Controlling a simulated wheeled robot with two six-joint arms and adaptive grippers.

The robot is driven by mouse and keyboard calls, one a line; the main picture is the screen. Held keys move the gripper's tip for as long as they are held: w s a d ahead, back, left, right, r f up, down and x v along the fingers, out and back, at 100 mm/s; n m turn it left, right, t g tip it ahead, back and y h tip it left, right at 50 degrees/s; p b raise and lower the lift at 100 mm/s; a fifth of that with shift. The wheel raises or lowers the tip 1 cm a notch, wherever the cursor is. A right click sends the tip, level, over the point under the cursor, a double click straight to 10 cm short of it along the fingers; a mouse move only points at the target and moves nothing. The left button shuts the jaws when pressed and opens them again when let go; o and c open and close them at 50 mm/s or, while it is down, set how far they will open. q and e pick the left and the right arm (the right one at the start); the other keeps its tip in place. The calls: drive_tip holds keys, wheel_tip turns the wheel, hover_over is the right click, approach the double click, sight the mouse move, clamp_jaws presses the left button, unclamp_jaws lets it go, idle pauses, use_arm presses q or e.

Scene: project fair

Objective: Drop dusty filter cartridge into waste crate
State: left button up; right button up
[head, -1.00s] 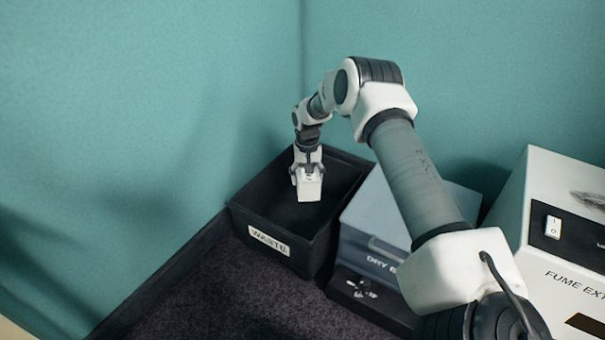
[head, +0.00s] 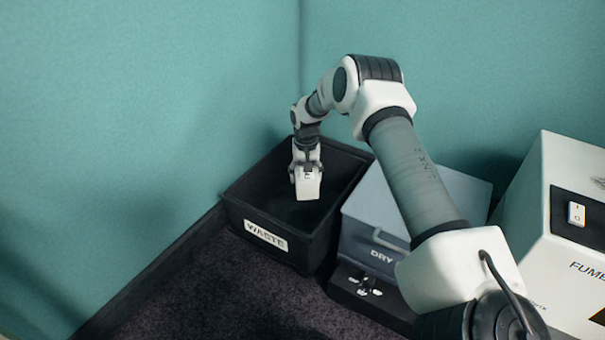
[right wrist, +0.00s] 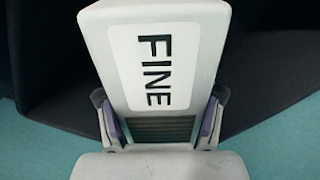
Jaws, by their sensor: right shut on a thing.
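The filter cartridge (right wrist: 190,60) is a white block with a label reading FINE, filling the middle of the right wrist view. My right gripper (right wrist: 160,125) is shut on it, with a pad on each side. In the head view the cartridge (head: 308,187) hangs below my right gripper (head: 306,170), over the opening of the black waste crate (head: 230,208). The crate has a white WASTE label on its front. I cannot tell how far above the crate's floor the cartridge is. My left gripper is not in view.
A grey-blue box labelled DRY (head: 368,207) stands right beside the crate, with a small black block (head: 350,288) in front of it. A white fume extractor (head: 535,210) stands at the right. Teal walls (head: 130,90) close in behind and left.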

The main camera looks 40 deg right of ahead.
drive_tip(key=o, duration=1.3)
drive_tip(key=shift+o, duration=0.2)
wheel_tip(320, 180, up, 12)
drive_tip(key=shift+r, duration=0.1)
